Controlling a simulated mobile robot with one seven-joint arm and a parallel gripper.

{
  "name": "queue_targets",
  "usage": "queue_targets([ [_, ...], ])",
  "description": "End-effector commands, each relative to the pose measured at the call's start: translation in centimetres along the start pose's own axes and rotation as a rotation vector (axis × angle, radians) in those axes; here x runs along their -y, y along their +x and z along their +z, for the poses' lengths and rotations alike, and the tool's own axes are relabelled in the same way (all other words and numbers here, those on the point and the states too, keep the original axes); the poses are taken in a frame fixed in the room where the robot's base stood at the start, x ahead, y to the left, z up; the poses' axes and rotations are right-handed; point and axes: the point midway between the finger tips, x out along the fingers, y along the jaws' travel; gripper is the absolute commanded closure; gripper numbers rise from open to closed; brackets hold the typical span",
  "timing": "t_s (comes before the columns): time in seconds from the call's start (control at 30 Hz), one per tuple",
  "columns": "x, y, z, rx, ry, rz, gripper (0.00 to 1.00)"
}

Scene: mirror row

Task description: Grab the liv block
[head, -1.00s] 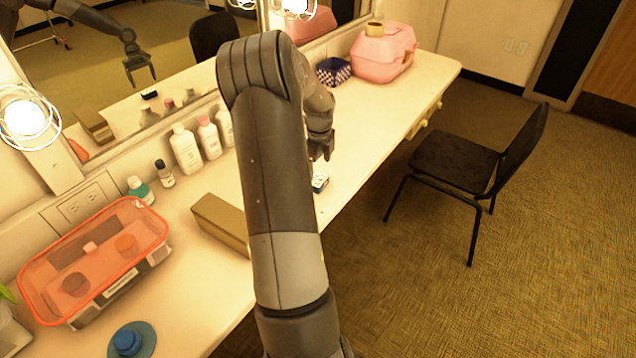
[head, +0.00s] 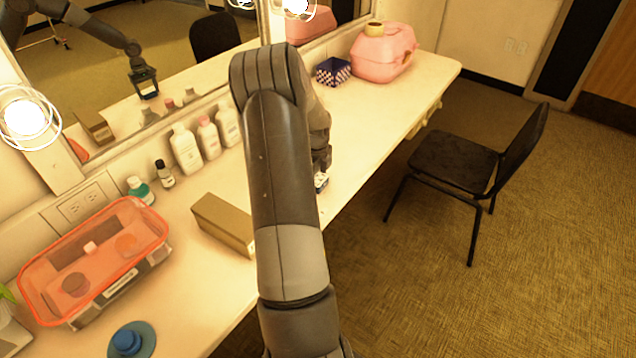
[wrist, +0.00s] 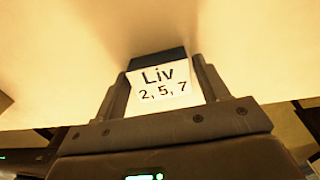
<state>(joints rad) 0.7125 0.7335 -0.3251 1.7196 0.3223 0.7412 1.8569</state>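The liv block is a small block with a white face reading "Liv 2, 5, 7" and a dark far edge. In the wrist view the liv block (wrist: 162,87) lies between the two fingers of my gripper (wrist: 162,78), one finger close along each side. I cannot tell whether the fingers press on it. In the head view the block (head: 321,182) shows partly below my gripper (head: 321,165), low at the counter's front edge; my arm hides much of it.
A brown box (head: 222,225) lies on the counter left of my arm. White bottles (head: 186,150) stand along the mirror. A black chair (head: 455,160) stands right of the counter.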

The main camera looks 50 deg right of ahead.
Motion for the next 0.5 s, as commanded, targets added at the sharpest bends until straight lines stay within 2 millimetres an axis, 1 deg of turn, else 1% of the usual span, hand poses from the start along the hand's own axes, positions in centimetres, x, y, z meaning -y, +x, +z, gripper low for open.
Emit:
queue_targets([
  [0.03,0.0,-0.01,0.0,0.0,0.0,0.0,0.37],
  [0.07,0.0,-0.01,0.0,0.0,0.0,0.0,0.39],
  [0.37,0.01,-0.02,-0.01,0.0,0.0,0.0,0.64],
  [0.5,0.01,-0.03,0.0,0.0,0.0,0.0,0.65],
])
